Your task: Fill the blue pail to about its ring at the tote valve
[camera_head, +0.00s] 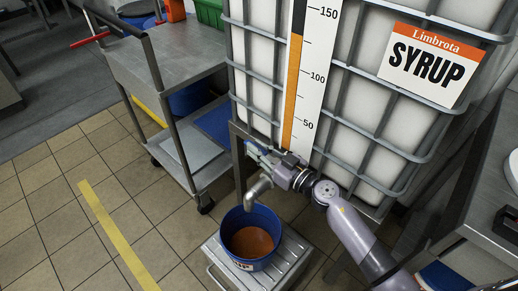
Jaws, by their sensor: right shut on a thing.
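The blue pail (275,223) stands upright on a slatted metal stand, below the grey curved spout (259,190) of the tote valve. Orange-brown syrup (249,241) shows inside, with bare blue wall above it. I cannot make out the ring or a falling stream. The caged tote (350,120) has an orange level strip beside a scale and a SYRUP sign (430,65). My right gripper (282,168) is at the valve, shut on its handle (260,154); its fingers partly hide it. My left gripper is out of view.
The slatted stand (293,262) sits on the tiled floor. A steel counter (490,200) is at the right. The floor at lower left is clear, with a yellow line.

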